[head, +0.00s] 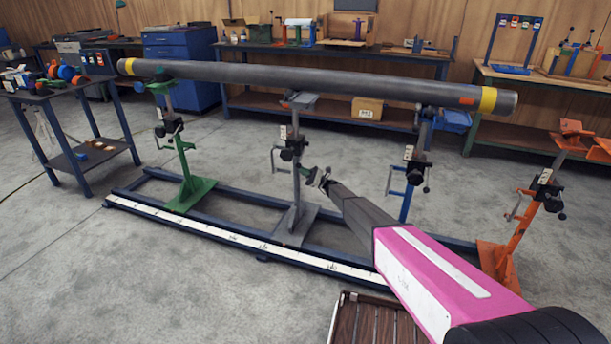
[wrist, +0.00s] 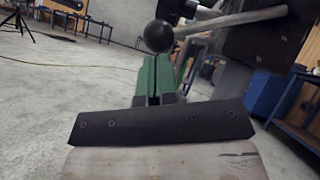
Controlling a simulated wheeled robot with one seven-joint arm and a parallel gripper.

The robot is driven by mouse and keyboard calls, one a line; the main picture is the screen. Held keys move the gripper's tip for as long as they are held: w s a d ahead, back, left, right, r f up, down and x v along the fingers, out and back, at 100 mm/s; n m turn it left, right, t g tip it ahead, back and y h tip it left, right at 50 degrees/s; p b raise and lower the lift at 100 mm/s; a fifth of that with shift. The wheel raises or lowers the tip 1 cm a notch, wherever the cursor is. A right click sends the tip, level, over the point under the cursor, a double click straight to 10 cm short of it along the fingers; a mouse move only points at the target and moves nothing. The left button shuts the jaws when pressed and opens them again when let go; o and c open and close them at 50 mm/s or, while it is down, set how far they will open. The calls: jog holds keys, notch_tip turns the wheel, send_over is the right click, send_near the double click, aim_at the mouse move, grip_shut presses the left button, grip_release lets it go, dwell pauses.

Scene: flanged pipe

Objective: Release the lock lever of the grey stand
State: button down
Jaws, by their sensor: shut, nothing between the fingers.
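The grey stand (head: 297,190) stands on the blue rail base, second from the left, below the long pipe (head: 310,82). It carries a dark clamp block (head: 292,150). My gripper (head: 306,171) is just right of its post, below that block. In the wrist view a black ball knob (wrist: 158,36) is just beyond my shut green fingers (wrist: 154,76), with a grey rod (wrist: 235,20) running right toward a dark block. The knob looks like the lever's end. I cannot tell whether the fingertips touch it. Nothing is between the fingers.
A green stand (head: 186,170) is to the left, a blue stand (head: 408,185) to the right and an orange stand (head: 520,235) further right. A slatted crate (head: 365,318) lies on the floor in front. The floor at the front left is clear.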

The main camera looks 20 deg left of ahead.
jog(key=shift+r, duration=0.1)
dwell(0.3)
jog(key=s+r+m+t, duration=0.2)
jog(key=r+m, duration=0.1)
jog(key=r, duration=0.4)
jog(key=s+r+m+t+y, duration=0.1)
jog(key=r+m+t, duration=0.1)
jog(key=r, duration=0.5)
jog(key=shift+s+a+m+t+y, duration=0.15)
jog(key=shift+s+m+t+y, duration=0.2)
jog(key=shift+m, duration=0.25)
jog(key=s+d+f, duration=0.6)
jog(key=d+f, duration=0.1)
jog(key=f, duration=0.1)
jog(key=shift+s+d+f, duration=0.15)
jog(key=shift+d+f, duration=0.1)
jog(key=shift+d, duration=0.15)
